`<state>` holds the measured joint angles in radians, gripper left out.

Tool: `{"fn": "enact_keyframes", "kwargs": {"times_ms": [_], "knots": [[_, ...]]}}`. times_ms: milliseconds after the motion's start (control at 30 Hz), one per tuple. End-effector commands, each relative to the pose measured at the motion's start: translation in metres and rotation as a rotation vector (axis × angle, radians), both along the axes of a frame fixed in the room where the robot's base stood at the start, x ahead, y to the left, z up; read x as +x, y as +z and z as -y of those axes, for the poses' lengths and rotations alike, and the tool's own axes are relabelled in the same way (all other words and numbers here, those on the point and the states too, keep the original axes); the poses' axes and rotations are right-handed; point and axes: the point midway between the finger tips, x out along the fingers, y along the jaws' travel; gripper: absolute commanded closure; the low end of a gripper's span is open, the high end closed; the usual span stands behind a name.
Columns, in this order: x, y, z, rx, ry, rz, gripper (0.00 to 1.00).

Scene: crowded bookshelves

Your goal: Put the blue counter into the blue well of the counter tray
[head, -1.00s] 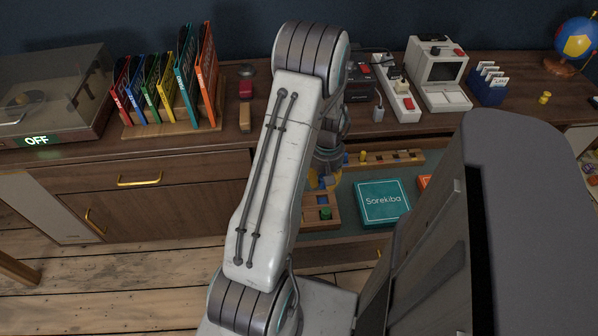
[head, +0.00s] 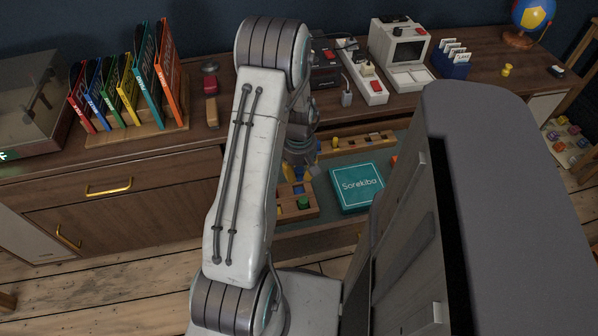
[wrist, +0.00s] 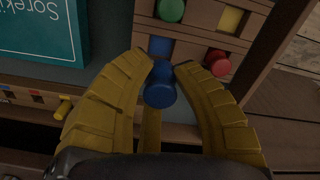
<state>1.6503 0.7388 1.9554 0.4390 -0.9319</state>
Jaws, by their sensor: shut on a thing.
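The blue counter (wrist: 160,92) is between the yellow fingertips of my gripper (wrist: 162,80) in the wrist view, which are shut on it. The counter tray (wrist: 190,30) is wooden with coloured square wells. The blue well (wrist: 160,46) shows empty, just beyond the counter in the picture. A green counter (wrist: 171,10) and a red counter (wrist: 217,62) sit in other wells; the yellow well (wrist: 231,19) looks empty. In the head view my gripper (head: 297,175) is over the tray (head: 296,214), largely hidden behind my arm. The gap between counter and tray is hard to judge.
The tray lies in an open drawer beside a teal Sorekiba box (head: 357,187). A long wooden rack (head: 350,141) lies behind the box. The cabinet top above holds books (head: 130,85), a power strip (head: 372,88) and a small computer (head: 400,55).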

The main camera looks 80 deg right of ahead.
Motion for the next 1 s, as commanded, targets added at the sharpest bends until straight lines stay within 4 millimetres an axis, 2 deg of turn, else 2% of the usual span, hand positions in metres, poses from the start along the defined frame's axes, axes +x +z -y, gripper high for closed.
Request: {"fn": "enact_keyframes", "kwargs": {"times_ms": [700, 1000], "knots": [[0.000, -0.053, 0.000, 0.001, -0.001, 0.001, 0.90], [0.000, -0.064, 0.000, 0.001, -0.001, 0.001, 0.90]]}}
